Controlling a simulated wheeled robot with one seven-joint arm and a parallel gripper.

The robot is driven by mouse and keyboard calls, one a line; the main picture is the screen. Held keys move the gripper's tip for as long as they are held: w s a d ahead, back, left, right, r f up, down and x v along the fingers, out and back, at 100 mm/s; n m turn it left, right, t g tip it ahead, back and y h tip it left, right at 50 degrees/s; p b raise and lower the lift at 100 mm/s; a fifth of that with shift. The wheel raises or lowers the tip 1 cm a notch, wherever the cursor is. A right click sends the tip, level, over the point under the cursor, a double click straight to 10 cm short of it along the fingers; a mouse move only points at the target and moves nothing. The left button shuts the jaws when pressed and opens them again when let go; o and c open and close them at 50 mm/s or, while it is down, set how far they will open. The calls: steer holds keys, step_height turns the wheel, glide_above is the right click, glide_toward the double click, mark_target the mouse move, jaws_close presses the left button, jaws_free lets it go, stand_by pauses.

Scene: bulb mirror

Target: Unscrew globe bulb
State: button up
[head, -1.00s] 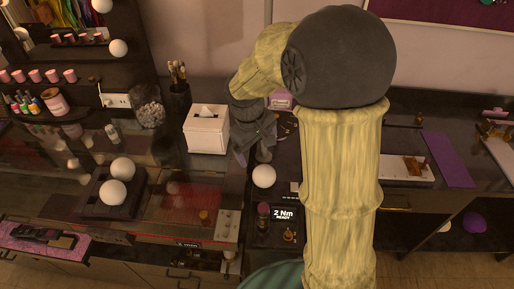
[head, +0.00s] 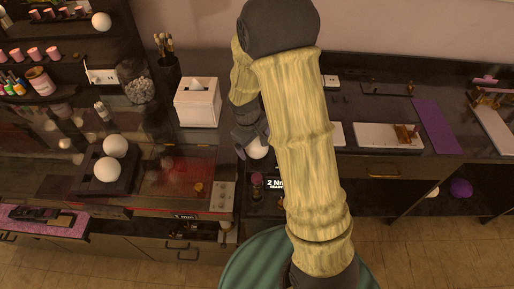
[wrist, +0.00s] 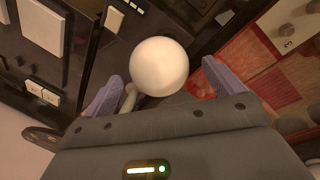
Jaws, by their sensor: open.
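A white globe bulb (head: 258,152) stands on the dark counter beside the tissue box, partly hidden behind my gripper in the head view. In the wrist view, the globe bulb (wrist: 159,67) shows as a round white ball between my two purple fingers. My gripper (wrist: 161,72) is open, with visible room between each finger and the bulb. In the head view, my gripper (head: 245,150) points down at the bulb and overlaps its left side. The bulb's base and whatever it sits in are hidden.
Two more white globes rest on a black tray (head: 91,187) at left, and another globe (head: 101,21) is on the mirror frame. A tissue box (head: 197,103) stands close to my gripper. A display reading "2 Nm" (head: 274,184) is just in front. A purple mat (head: 436,126) lies right.

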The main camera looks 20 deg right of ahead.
steer(key=x, duration=0.5)
steer(key=c, duration=1.1)
steer(key=shift+r+p, duration=0.75)
steer(key=shift+p, duration=0.05)
stand_by(0.6)
steer(key=shift+d+p+v, duration=0.15)
steer(key=shift+p+v, duration=0.55)
steer(key=shift+v, duration=0.15)
steer(key=shift+d+p+v, duration=0.15)
steer(key=shift+p+v, duration=0.55)
steer(key=shift+v, duration=0.15)
steer(key=shift+w+r, duration=0.1)
steer(key=shift+w, duration=0.05)
steer(key=shift+c, duration=0.4)
